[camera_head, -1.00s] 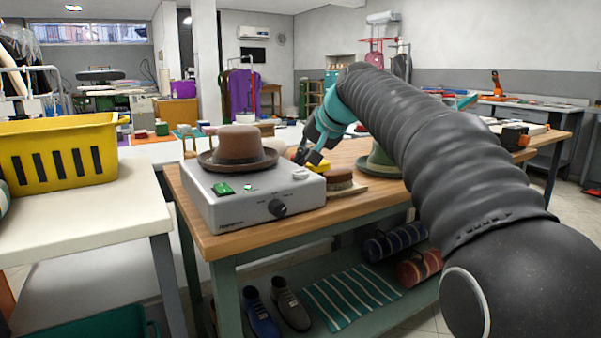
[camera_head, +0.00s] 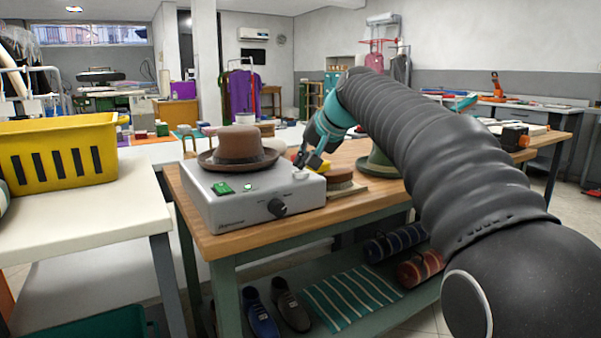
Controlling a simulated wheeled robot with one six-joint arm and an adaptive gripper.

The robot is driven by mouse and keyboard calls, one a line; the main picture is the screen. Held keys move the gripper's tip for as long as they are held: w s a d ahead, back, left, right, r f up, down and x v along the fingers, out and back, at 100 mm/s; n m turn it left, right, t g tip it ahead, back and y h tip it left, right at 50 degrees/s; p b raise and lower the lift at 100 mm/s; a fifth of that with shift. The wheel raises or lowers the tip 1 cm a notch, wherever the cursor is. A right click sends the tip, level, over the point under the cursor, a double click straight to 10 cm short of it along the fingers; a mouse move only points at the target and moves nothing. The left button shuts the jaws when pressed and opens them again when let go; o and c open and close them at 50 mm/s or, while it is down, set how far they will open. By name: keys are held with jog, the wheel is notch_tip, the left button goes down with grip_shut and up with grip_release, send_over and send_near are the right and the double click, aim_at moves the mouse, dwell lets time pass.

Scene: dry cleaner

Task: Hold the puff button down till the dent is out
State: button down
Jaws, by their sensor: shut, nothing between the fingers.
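A brown hat (camera_head: 238,145) sits on top of a light grey steamer box (camera_head: 233,213). No dent can be made out on the side of the crown that I see. My gripper (camera_head: 302,164) is shut and empty, pointing down just above the pale button. Whether its tips touch the button cannot be told.
A brush (camera_head: 340,178) and a green hat (camera_head: 379,162) are right of the box on the wooden table (camera_head: 355,202). A yellow crate (camera_head: 62,153) stands on the white table at left. Shoes and rolled cloths lie on the shelf below.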

aim_at(303, 172)
jog(key=shift+f, duration=0.5)
dwell(1.6)
jog(key=shift+r, duration=0.1)
dwell(1.0)
jog(key=shift+r+p, duration=0.7)
jog(key=shift+r, duration=0.15)
jog(key=shift+r+p, duration=2.1)
jog(key=shift+r, duration=0.45)
